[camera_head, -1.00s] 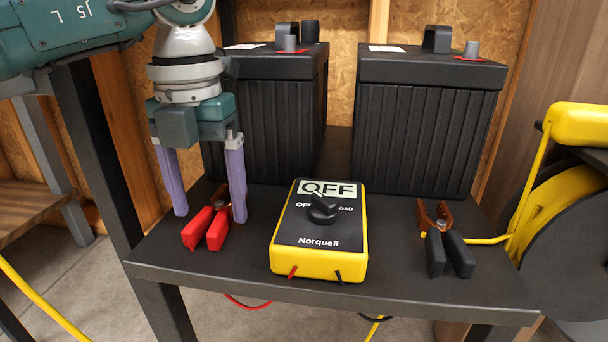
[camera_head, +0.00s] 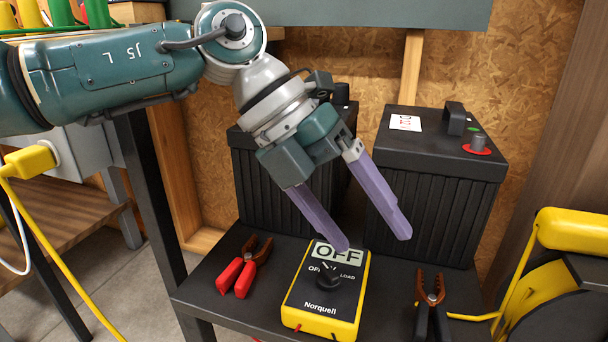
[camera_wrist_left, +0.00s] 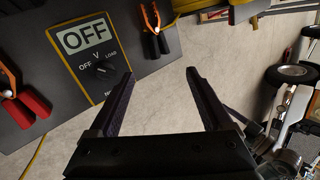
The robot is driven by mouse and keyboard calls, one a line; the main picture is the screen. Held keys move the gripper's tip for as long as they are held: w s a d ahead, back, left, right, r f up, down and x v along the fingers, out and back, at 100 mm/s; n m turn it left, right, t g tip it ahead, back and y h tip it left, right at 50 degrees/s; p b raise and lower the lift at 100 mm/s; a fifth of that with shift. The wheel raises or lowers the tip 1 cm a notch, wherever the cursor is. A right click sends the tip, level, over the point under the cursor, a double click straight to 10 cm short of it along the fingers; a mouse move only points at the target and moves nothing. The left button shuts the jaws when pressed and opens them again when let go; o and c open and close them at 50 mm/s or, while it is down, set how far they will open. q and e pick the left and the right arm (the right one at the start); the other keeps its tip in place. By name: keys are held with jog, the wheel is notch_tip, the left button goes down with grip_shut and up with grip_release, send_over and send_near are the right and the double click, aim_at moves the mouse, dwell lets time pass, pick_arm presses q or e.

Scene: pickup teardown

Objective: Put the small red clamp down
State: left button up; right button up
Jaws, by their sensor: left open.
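The small red clamp (camera_head: 243,268) lies on the black table (camera_head: 205,297), left of the yellow-and-black tester (camera_head: 326,292). Its red handles point to the front and its copper jaws to the back. It also shows at the left edge of the left wrist view (camera_wrist_left: 24,106). My left gripper (camera_head: 376,243) is open and empty, tilted above the back of the tester, to the right of the clamp and apart from it. In the left wrist view its fingers (camera_wrist_left: 165,78) are spread with nothing between them. My right gripper does not show.
Two black batteries (camera_head: 432,205) stand at the back of the table. A black-handled clamp (camera_head: 431,305) lies right of the tester, which reads OFF. A yellow cable reel (camera_head: 560,270) stands at the right. A yellow plug (camera_head: 30,160) is at the left.

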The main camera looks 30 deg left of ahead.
pick_arm(q)
jog(key=d+r+t+h, duration=0.2)
jog(key=d+r+h, duration=0.3)
jog(key=d, duration=0.4)
notch_tip(320, 180, up, 10)
jog(key=d+n+t+h, duration=0.2)
jog(key=n+t+h, duration=0.2)
jog(key=n+t, duration=0.35)
jog(key=w+a+f+n+t+y, duration=0.1)
jog(key=a+f+n+t+y, duration=0.15)
jog(key=a+n+y, duration=0.6)
jog(key=w+a+f+n+t+y, duration=0.15)
jog(key=a+n+t+y, duration=0.35)
jog(key=n, duration=0.6)
jog(key=s+a+f+n+g+y, duration=0.45)
jog(key=s+f+g, duration=0.4)
jog(key=f, duration=0.35)
jog(key=s+f+n+g+h, duration=0.1)
jog(key=s+f+g, duration=0.2)
jog(key=s, duration=0.5)
jog(key=s+d+f+g+h, duration=0.1)
jog(key=s+f+g, duration=0.3)
jog(key=s, duration=0.4)
jog(key=shift+d+n, duration=0.2)
jog(key=shift+n, duration=0.15)
